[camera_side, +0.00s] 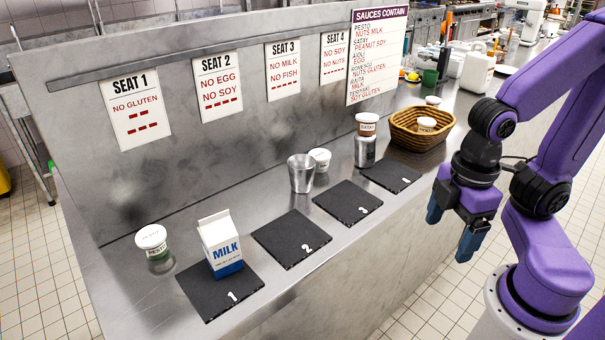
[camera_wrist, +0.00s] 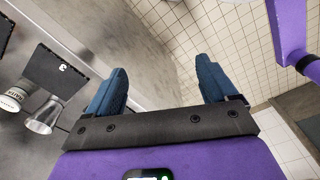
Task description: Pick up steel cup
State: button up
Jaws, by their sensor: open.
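The steel cup (camera_side: 301,173) stands upright on the steel counter, behind the gap between mats 2 and 3. A white lidded tub (camera_side: 320,159) stands close to its right, a little farther back. In the wrist view the cup (camera_wrist: 43,118) is at the lower left, its wide mouth showing, near the tub (camera_wrist: 14,97) and mat 3 (camera_wrist: 57,70). My gripper (camera_side: 454,229) is open and empty, pointing down in front of the counter's edge, well to the right of the cup. Its two blue fingers (camera_wrist: 161,70) are spread apart in the wrist view.
Mat 1 (camera_side: 197,292) holds a milk carton (camera_side: 220,244); a pesto tub (camera_side: 153,241) stands behind it. Mats 2 (camera_side: 291,238), 3 (camera_side: 347,202) and 4 (camera_side: 391,175) are bare.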

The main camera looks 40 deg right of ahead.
jog(key=shift+o, duration=1.3)
jog(key=n+t+h, duration=0.9)
jog(key=n, duration=0.5)
send_near(303, 161)
jog(key=x, duration=0.8)
jog(key=shift+w, duration=0.15)
